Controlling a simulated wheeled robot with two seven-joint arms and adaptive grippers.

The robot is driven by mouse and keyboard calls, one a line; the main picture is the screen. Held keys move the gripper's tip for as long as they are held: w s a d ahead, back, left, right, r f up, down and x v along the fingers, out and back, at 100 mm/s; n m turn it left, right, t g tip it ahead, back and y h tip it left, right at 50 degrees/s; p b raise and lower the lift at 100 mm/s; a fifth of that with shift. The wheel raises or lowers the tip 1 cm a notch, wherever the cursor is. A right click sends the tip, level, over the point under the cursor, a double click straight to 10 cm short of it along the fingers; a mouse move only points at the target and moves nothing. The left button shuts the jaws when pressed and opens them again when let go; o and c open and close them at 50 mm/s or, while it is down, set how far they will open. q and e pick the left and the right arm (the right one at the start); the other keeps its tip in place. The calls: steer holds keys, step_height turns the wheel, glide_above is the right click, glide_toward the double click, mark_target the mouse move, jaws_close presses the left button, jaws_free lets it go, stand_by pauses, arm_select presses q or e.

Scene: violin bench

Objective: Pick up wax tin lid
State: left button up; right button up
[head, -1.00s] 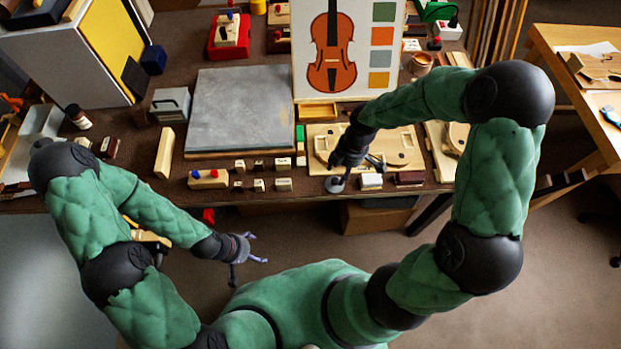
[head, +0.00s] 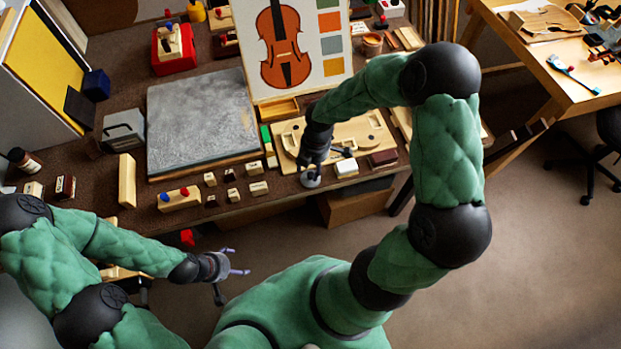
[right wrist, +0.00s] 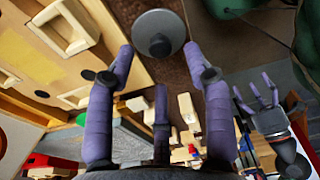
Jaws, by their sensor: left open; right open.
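The wax tin lid appears to be the round grey disc with a dark central knob (right wrist: 158,36) in the right wrist view. It also shows near the bench's front edge in the head view (head: 310,181). My right gripper (head: 312,168) is directly above it, pointing down. In the right wrist view its purple fingers (right wrist: 158,58) are spread, with the disc just beyond the fingertips and nothing held. I cannot tell whether a tin is under the disc. My left gripper (head: 235,262) is open and empty in front of the bench, away from the disc.
A wooden board with cut-outs (head: 355,137) lies right behind the disc. A white block (head: 346,168) and a dark red block (head: 383,158) stand to its right. Small labelled blocks (head: 258,188) stand to its left. A grey slab (head: 200,120) covers the bench's middle.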

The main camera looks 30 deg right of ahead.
mark_target(311, 175)
step_height(311, 175, down, 4)
steer(key=shift+s+b, duration=0.1)
steer(key=shift+b, duration=0.6)
steer(key=shift+r, duration=0.1)
steer(key=c, duration=1)
steer(key=shift+a, duration=0.1)
steer(key=shift+c, duration=0.2)
